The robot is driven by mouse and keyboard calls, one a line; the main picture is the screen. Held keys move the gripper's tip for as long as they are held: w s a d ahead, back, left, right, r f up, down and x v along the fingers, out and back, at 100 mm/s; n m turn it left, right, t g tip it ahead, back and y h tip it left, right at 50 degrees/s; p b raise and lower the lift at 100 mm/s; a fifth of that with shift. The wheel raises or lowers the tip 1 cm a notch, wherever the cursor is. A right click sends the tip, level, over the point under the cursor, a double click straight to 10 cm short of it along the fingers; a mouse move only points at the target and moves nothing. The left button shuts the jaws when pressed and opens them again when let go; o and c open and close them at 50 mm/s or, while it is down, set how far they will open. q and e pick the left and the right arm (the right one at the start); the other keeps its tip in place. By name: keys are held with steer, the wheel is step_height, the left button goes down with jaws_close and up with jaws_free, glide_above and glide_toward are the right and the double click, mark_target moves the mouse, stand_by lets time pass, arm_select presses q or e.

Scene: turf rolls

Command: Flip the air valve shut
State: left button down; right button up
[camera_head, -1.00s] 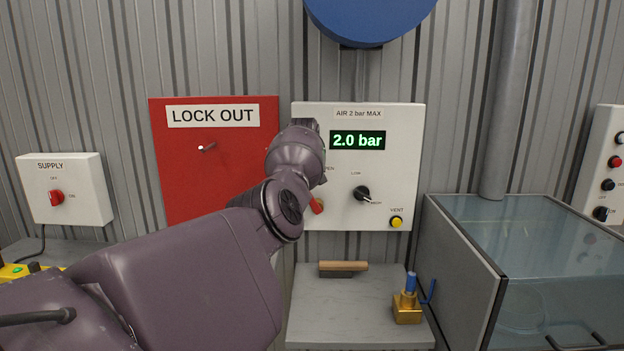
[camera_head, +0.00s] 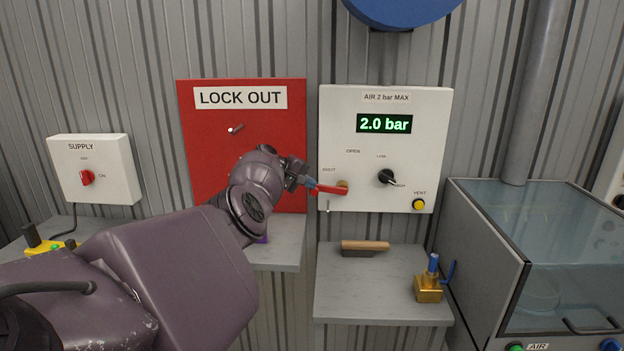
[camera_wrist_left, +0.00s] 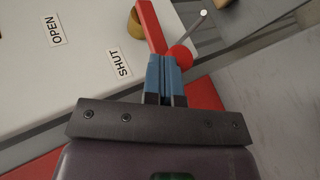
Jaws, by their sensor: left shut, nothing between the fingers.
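The air valve's red lever (camera_head: 330,189) is on the white air panel (camera_head: 440,130). It runs left from its brass pivot (camera_head: 342,184) and lies nearly level, its free end just below the SHUT label (camera_head: 329,170). The OPEN label (camera_head: 353,151) is above the pivot. My left gripper (camera_head: 309,183) is at the lever's left end. In the left wrist view its blue fingertips (camera_wrist_left: 165,62) are together with nothing between them, beside the end of the red lever (camera_wrist_left: 150,27). I cannot tell whether they touch. My right gripper is out of view.
A thin metal pin (camera_head: 328,206) sticks out below the lever. The red LOCK OUT board (camera_head: 215,150) is to the left. A shelf (camera_head: 380,305) below holds a wooden-handled tool (camera_head: 365,246) and a brass valve (camera_head: 429,288). A glass-topped cabinet (camera_head: 490,260) is at right.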

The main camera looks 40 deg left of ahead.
arm_select(q)
steer(key=shift+s+a+f+b, duration=0.1)
steer(key=shift+f+b, duration=0.1)
steer(key=shift+f, duration=0.25)
steer(key=shift+s+a+f+b, duration=0.1)
steer(key=shift+f+b, duration=0.1)
steer(key=shift+f, duration=0.2)
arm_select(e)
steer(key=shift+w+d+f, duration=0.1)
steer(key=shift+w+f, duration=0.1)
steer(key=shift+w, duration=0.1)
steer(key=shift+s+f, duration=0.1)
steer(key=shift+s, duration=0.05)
arm_select(q)
steer(key=w+r+p+v, duration=0.1)
steer(key=r+p+v, duration=0.1)
steer(key=v, duration=1)
steer(key=shift+d+p, duration=0.25)
steer(key=shift+p, duration=0.65)
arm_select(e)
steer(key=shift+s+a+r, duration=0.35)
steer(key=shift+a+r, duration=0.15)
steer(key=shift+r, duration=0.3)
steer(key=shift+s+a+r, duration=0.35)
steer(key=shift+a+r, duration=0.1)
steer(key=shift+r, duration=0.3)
arm_select(q)
steer(key=shift+r, duration=0.1)
